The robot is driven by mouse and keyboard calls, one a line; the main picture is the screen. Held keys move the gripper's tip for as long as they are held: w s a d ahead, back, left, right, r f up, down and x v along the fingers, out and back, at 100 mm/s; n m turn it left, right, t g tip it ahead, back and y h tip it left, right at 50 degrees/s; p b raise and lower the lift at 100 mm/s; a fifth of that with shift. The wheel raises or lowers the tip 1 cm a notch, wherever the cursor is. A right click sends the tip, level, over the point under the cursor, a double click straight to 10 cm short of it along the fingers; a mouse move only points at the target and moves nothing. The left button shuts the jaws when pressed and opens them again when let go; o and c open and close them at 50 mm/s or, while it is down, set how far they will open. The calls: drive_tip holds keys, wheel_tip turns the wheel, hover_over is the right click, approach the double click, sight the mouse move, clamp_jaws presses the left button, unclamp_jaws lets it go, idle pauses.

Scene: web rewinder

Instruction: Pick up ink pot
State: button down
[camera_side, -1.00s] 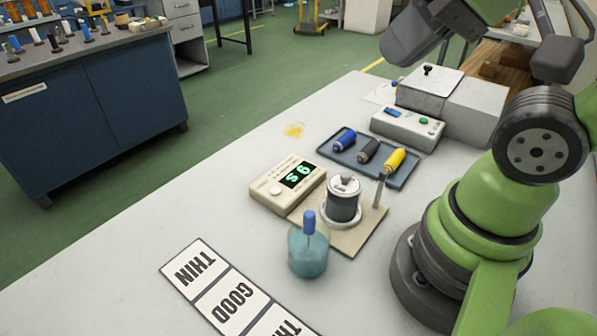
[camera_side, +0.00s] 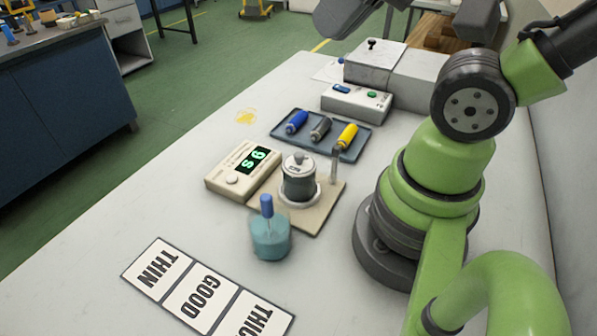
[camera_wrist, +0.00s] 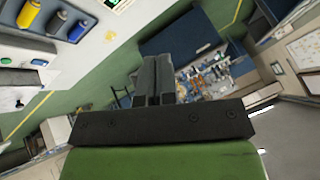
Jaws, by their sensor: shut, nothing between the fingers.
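Which thing is the ink pot is not certain. A dark grey pot with a pale lid (camera_side: 299,177) stands upright in a white ring on a beige board, in the side view. A teal jar (camera_side: 270,240) with a blue-topped stick in it stands in front. Blue (camera_side: 297,122), grey (camera_side: 320,129) and yellow (camera_side: 347,136) small bottles lie in a dark tray (camera_side: 287,144); the wrist view also shows them at upper left. My gripper (camera_wrist: 156,62) is shut and empty in the wrist view, pointing away from the table toward the room. Its fingers cannot be made out in the side view.
A card (camera_side: 207,293) marked THIN and GOOD lies in front. A button box (camera_side: 356,103) and a grey metal block (camera_side: 375,64) stand behind. The table's left side is clear except for a yellow stain (camera_side: 246,117).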

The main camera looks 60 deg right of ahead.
drive_tip(key=shift+c, duration=0.7)
unclamp_jaws()
drive_tip(key=g+h, duration=0.2)
drive_tip(key=g, duration=0.5)
hover_over(301, 165)
wheel_tip(301, 165, down, 16)
drive_tip(key=shift+s+r, duration=0.15)
drive_tip(key=shift+r, duration=0.1)
wheel_tip(301, 165, down, 4)
drive_tip(key=shift+f, duration=0.25)
drive_tip(key=shift+w+d+f, duration=0.1)
drive_tip(key=shift+w+f, duration=0.05)
drive_tip(key=shift+f, duration=1.4)
drive_tip(key=shift+w+d+f, duration=0.1)
drive_tip(key=shift+f, duration=1.4)
